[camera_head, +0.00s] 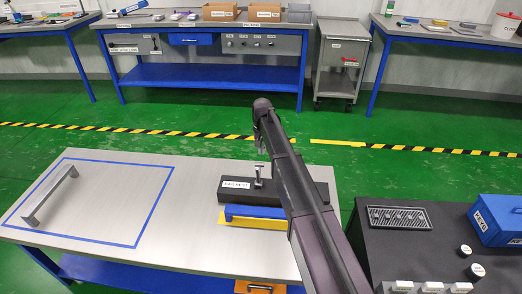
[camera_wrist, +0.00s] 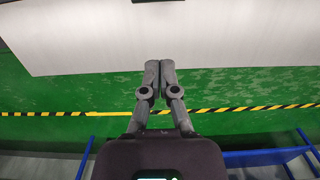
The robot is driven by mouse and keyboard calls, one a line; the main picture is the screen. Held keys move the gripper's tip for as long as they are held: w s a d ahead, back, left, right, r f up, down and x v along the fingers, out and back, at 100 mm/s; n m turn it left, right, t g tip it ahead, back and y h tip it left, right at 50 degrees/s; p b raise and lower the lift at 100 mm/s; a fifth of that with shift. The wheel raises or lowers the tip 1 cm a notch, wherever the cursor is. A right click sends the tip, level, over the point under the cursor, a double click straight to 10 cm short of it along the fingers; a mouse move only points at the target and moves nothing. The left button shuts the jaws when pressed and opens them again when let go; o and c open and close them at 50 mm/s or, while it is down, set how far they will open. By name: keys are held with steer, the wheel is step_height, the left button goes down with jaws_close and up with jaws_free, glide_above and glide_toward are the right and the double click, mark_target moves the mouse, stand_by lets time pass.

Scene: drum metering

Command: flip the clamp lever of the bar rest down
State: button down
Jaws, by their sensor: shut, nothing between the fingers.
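The bar rest (camera_head: 293,190) is a black block with a white label on the right part of the grey table. Its clamp lever (camera_head: 259,176) stands up from the block, with a dark crosspiece at the top. My gripper (camera_head: 260,148) is beyond the bar rest in the head view, partly hidden by my arm. In the wrist view my gripper (camera_wrist: 160,65) has its fingertips together, with nothing between them, over the table's edge. No contact with the lever shows. A small dark part (camera_wrist: 157,1) is cut off at the top of the wrist view; I cannot tell what it is.
A grey bar (camera_head: 50,194) with end feet lies inside a blue outline on the table's left. A blue piece (camera_head: 255,212) and yellow strip lie before the bar rest. A dark cabinet top with a blue box (camera_head: 497,219) is at right. Green floor lies behind the table.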

steer(key=shift+s+a+f+b, duration=0.1)
steer(key=shift+s+f+b, duration=0.25)
steer(key=shift+s, duration=0.65)
steer(key=shift+s+f+b, duration=0.15)
steer(key=shift+s+f, duration=0.25)
steer(key=shift+s, duration=0.55)
